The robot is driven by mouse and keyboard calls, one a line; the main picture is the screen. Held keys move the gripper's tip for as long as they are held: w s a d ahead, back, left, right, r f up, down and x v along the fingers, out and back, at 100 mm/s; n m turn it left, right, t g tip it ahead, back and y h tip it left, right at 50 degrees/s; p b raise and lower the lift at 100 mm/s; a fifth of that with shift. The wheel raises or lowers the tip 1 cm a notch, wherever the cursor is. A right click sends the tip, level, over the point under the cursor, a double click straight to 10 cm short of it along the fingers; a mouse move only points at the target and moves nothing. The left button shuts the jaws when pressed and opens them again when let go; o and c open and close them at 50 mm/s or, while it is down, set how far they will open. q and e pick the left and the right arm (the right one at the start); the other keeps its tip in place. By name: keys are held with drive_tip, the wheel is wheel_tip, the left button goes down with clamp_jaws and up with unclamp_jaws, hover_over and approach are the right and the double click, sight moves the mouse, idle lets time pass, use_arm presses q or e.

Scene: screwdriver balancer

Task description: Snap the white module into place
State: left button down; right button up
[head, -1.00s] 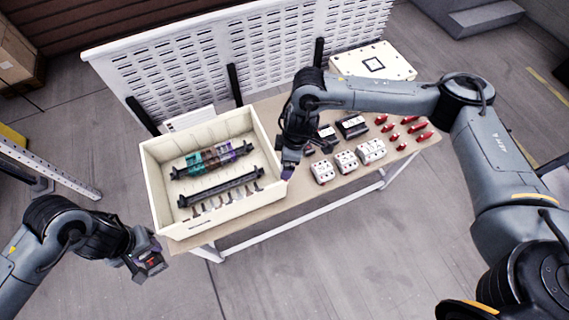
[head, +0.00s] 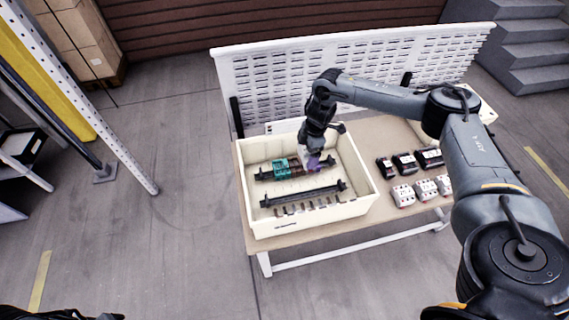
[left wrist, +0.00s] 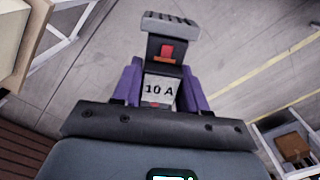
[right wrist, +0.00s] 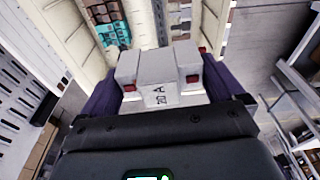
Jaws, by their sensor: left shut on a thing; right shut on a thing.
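My right gripper (head: 318,160) is over the right part of the cream box (head: 310,220). In the right wrist view it is shut on a white module (right wrist: 165,75) with red parts at its sides and a "20 A" label. The back rail (head: 262,175) in the box carries teal modules (head: 287,168) and brownish ones; my gripper hides its right part. Whether the white module touches the rail, I cannot tell. My left gripper (left wrist: 160,85) is shut on a dark grey module (left wrist: 165,55) with a red switch and a "10 A" label.
A front black rail (head: 302,195) in the box looks bare. White modules (head: 425,188) and black modules (head: 404,161) stand on the table to the right. A white perforated panel (head: 350,65) rises behind the table.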

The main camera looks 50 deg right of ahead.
use_arm(q)
drive_tip(key=shift+w+a+f, duration=0.1)
drive_tip(key=shift+a+f, duration=0.05)
drive_tip(key=shift+a, duration=0.3)
use_arm(e)
drive_tip(key=shift+s+d+f, duration=0.25)
drive_tip(key=shift+d+f, duration=0.1)
drive_tip(key=shift+d, duration=0.25)
use_arm(q)
drive_tip(key=shift+s+d+f+b, duration=0.2)
drive_tip(key=shift+d+f+b, duration=0.1)
drive_tip(key=shift+d+f, duration=0.15)
drive_tip(key=shift+f, duration=0.15)
drive_tip(key=shift+f+b, duration=0.25)
drive_tip(key=shift+b, duration=0.25)
use_arm(e)
drive_tip(key=f+b, duration=0.6)
drive_tip(key=f, duration=0.1)
drive_tip(key=s+d+f+b, duration=0.1)
drive_tip(key=f+b, duration=1.3)
drive_tip(key=shift+s+d+f, duration=0.25)
drive_tip(key=shift+f, duration=0.45)
use_arm(q)
wheel_tip(320, 180, down, 21)
drive_tip(key=shift+b, duration=0.4)
use_arm(e)
drive_tip(key=shift+f, duration=1.2)
drive_tip(key=shift+f, duration=0.8)
use_arm(q)
drive_tip(key=shift+r, duration=0.35)
